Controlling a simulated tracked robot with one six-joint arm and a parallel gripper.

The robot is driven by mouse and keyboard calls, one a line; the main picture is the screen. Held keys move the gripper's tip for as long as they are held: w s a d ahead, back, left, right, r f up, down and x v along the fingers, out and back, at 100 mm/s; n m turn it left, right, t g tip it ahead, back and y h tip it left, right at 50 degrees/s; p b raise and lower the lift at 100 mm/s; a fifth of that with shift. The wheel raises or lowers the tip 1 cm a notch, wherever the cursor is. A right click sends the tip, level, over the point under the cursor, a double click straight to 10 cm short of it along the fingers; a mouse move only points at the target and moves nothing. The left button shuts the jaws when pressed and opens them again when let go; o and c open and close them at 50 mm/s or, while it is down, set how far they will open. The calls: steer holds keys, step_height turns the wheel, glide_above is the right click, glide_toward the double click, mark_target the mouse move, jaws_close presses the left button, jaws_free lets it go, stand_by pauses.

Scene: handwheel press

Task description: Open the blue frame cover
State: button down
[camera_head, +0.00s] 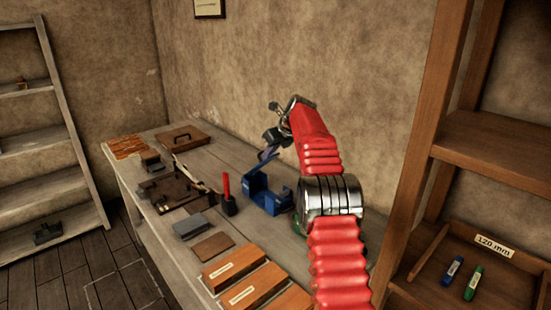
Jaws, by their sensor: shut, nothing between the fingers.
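The blue frame (266,196) stands on the workbench near the wall, left of my red arm. Its uprights and a low front part show. I cannot clearly make out its cover as a separate part, nor tell how far it stands open. My gripper (265,155) is above the back of the blue frame, pointing down towards it. It is shut with nothing held. Its fingertips are small, and I cannot tell whether they touch the frame. My arm hides the bench to the right of the frame.
The wooden bench (226,157) also holds a red-handled tool (227,190), a dark metal fixture (172,191), grey and brown blocks, a wooden case (183,139) and orange-brown boxes (234,268). A wooden shelf (497,150) stands close at the right, with a tray marked 120 mm.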

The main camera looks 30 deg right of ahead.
steer(key=shift+w+a+r, duration=0.25)
steer(key=shift+w+r, duration=0.25)
steer(key=shift+w, duration=0.15)
stand_by(0.3)
steer(key=shift+s+r, duration=0.1)
steer(key=shift+s+d+r, duration=0.15)
steer(key=shift+s+r, duration=0.05)
steer(key=shift+r, duration=0.1)
steer(key=v, duration=1.2)
steer(key=shift+s+r, duration=0.3)
